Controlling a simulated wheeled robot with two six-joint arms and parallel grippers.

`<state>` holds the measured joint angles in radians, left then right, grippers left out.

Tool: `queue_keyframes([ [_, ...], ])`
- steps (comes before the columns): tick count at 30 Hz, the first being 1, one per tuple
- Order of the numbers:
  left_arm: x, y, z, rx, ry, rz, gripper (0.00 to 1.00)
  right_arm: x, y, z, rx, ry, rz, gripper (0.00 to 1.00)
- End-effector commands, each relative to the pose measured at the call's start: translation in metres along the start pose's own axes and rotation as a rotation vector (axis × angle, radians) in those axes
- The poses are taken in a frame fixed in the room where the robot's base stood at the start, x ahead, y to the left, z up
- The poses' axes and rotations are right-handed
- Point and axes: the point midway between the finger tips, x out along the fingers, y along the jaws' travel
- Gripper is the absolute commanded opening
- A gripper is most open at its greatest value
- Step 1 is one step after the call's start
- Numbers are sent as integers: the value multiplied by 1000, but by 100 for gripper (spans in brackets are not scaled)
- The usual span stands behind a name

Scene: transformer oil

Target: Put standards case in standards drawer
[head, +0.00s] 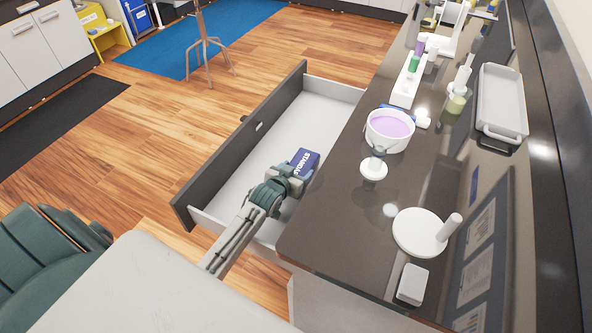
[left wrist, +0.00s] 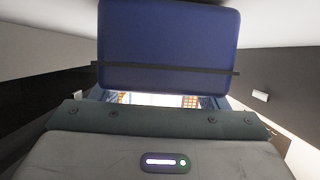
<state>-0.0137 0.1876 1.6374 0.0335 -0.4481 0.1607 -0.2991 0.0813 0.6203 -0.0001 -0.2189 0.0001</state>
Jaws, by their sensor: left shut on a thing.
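The standards case (head: 305,161) is a small dark blue box with white lettering on it. In the left wrist view the case (left wrist: 168,40) fills the upper middle, with a thin dark band across it. My left gripper (head: 291,179) is shut on the case and holds it over the open drawer. The drawer (head: 262,150) is pulled out from the counter, with a dark front and a pale, otherwise bare inside. I cannot tell whether the case touches the drawer floor. My right gripper is not in view.
The dark counter (head: 335,218) overhangs the drawer's right side. On it stand a bowl of purple liquid (head: 390,129), a white round stand (head: 420,232), a small white block (head: 412,284) and a grey tray (head: 502,103). A stool (head: 203,45) stands on the blue mat beyond.

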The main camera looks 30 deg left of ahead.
Motion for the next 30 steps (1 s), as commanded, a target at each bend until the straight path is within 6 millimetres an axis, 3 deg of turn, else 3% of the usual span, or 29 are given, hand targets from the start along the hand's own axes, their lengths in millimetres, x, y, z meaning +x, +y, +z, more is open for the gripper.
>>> queue_keyframes([
  [11, 2, 0, 2, 0, 5, 1, 19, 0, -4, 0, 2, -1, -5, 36],
  [12, 2, 0, 5, 0, 1, 0, 70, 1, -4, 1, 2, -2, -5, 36],
  [15, 2, 0, 4, 0, 1, 0, 90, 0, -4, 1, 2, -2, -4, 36],
  [25, 0, 0, 1, 0, 1, 0, 90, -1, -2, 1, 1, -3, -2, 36],
  [30, -18, 0, 4, 1, 1, 1, 90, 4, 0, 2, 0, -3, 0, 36],
])
